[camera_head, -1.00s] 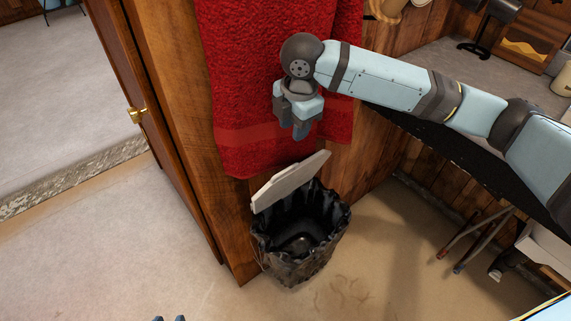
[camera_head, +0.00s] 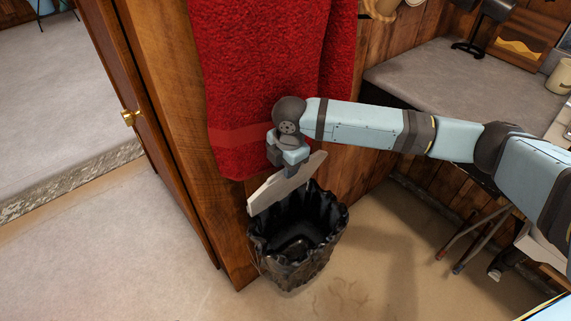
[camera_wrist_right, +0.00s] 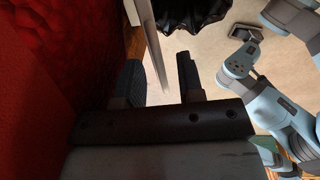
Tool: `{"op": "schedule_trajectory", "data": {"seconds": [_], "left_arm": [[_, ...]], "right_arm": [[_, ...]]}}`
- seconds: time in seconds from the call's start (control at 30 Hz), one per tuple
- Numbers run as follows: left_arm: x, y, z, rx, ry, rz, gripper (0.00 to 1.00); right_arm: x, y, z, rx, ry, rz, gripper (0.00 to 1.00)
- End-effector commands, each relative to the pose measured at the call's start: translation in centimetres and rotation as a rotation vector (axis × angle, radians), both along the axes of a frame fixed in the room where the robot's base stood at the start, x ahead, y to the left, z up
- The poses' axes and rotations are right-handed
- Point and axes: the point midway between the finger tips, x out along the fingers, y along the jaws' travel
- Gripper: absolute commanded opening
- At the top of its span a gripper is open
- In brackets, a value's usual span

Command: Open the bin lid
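The bin (camera_head: 297,255) is a dark bucket with a black liner, standing on the floor by the wooden wall. Its pale lid (camera_head: 280,188) is raised steeply at the back of the rim, so the inside shows. My right gripper (camera_head: 292,172) points down at the lid's top edge. In the right wrist view the lid (camera_wrist_right: 150,38) shows edge-on, reaching between the two parted fingers (camera_wrist_right: 160,82) of my right gripper. No firm grip on it shows. Part of the liner (camera_wrist_right: 190,12) shows there too. My left gripper is outside the head view; the wrist view shows a blue arm of mine, its fingers unclear.
A red towel (camera_head: 265,80) hangs right behind my right gripper. A wooden door (camera_head: 150,130) with a brass knob stands at left. A grey-topped bench (camera_head: 430,80) lies under my right arm. The floor (camera_head: 120,260) in front of the bin is clear.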

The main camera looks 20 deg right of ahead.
Motion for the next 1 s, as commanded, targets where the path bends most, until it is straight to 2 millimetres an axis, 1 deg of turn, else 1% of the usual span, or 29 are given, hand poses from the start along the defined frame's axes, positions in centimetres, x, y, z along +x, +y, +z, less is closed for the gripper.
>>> {"op": "schedule_trajectory", "data": {"seconds": [0.17,0.2,0.27,0.3,0.33,0.37,0.57,0.63,0.83,1.0], "left_arm": [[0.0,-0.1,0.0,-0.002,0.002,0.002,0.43],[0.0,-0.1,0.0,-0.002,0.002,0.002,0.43],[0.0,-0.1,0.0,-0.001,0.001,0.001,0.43],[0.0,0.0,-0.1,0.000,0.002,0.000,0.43],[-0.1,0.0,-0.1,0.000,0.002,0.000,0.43],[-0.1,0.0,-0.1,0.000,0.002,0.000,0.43],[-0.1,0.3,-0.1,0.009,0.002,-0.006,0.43],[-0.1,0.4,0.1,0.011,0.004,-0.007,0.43],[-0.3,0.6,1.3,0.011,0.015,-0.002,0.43],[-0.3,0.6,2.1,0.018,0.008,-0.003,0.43]], "right_arm": [[0.0,0.0,0.0,0.000,0.000,0.000,0.35],[0.0,0.0,0.0,0.000,0.000,0.000,0.33],[0.0,0.0,0.0,0.000,0.000,0.000,0.19],[0.0,0.0,0.0,0.000,0.000,0.000,0.10],[0.0,0.0,0.0,0.000,0.000,0.000,0.03],[0.0,0.0,0.0,0.000,0.000,0.000,0.00],[-0.1,0.0,0.0,0.001,-0.002,0.000,0.00],[-0.6,-0.2,-0.1,0.006,-0.016,-0.001,0.00],[-3.6,-1.3,-1.2,0.041,-0.109,-0.001,0.00],[-5.4,-1.9,-2.3,0.044,-0.117,-0.001,0.00]]}}
